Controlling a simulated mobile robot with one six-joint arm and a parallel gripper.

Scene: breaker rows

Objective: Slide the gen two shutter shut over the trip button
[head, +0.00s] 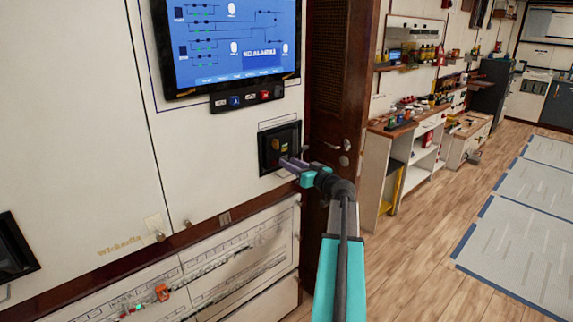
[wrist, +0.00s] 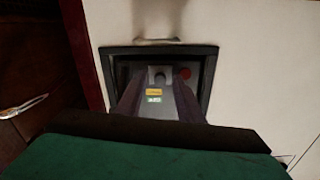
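A black-framed recess (head: 264,153) is set in the cream wall panel below the screen. It also shows in the wrist view (wrist: 212,75), with a red round button (wrist: 185,73) at its right side, a small dark knob (wrist: 159,78) and a yellow label (wrist: 154,92) over a green-lit one. I cannot tell which part is the shutter; no gen two marking is readable. My gripper (head: 287,161) reaches the recess from the right. In the wrist view my gripper (wrist: 158,80) has its two dark fingers apart, one on each side of the knob, with visible gaps. The fingers hide parts of the recess.
A screen (head: 230,40) with a strip of buttons (head: 248,97) is above the recess. A dark wooden door (head: 335,95) with a metal handle stands close to the right. Below is a breaker panel (head: 190,275). Open wooden floor (head: 420,250) lies to the right.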

